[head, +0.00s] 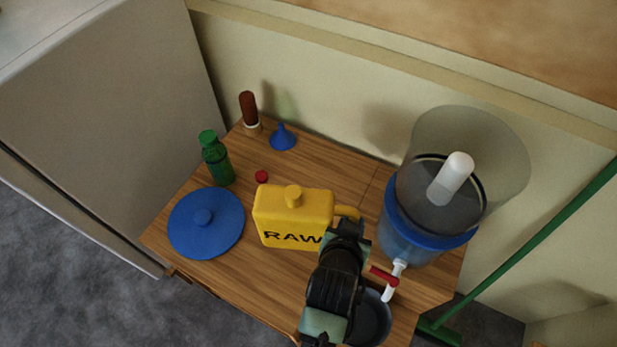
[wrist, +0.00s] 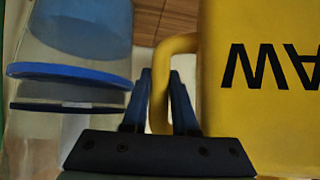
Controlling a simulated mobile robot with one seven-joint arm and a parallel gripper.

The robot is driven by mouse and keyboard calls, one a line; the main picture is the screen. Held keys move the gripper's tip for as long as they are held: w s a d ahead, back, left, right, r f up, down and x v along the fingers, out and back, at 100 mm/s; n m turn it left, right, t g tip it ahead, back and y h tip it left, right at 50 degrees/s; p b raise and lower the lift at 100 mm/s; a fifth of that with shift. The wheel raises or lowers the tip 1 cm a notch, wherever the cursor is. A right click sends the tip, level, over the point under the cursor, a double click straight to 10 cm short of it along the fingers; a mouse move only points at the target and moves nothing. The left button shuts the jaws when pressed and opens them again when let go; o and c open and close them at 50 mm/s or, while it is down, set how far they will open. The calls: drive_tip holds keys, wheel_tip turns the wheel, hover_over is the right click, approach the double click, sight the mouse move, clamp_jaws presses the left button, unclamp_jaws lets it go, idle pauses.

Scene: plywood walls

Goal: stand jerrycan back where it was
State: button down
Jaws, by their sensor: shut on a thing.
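The yellow jerrycan (head: 290,212), marked RAW, is upright at the middle of the wooden table (head: 345,180). I cannot tell whether its base touches the table. It also fills the right side of the wrist view (wrist: 265,90), where its lettering appears upside down. My gripper (head: 348,225) is at the jerrycan's right side in the head view. In the wrist view my gripper (wrist: 160,95) has one finger on each side of the yellow handle (wrist: 170,70) and is shut on it. My arm hides the jerrycan's lower right corner in the head view.
A clear water dispenser (head: 425,215) with a blue band stands close to the right of my gripper. A blue lid (head: 205,222), green bottle (head: 216,160), red cap (head: 262,176), blue funnel (head: 282,138) and brown-handled object (head: 249,110) are left and behind. A dark bowl (head: 372,320) is in front.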

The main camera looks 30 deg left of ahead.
drive_tip(key=shift+a+f, duration=0.15)
drive_tip(key=shift+a, duration=0.05)
wheel_tip(320, 180, down, 5)
drive_tip(key=shift+f, duration=2.35)
drive_tip(key=shift+f, duration=0.15)
drive_tip(key=c, duration=0.7)
unclamp_jaws()
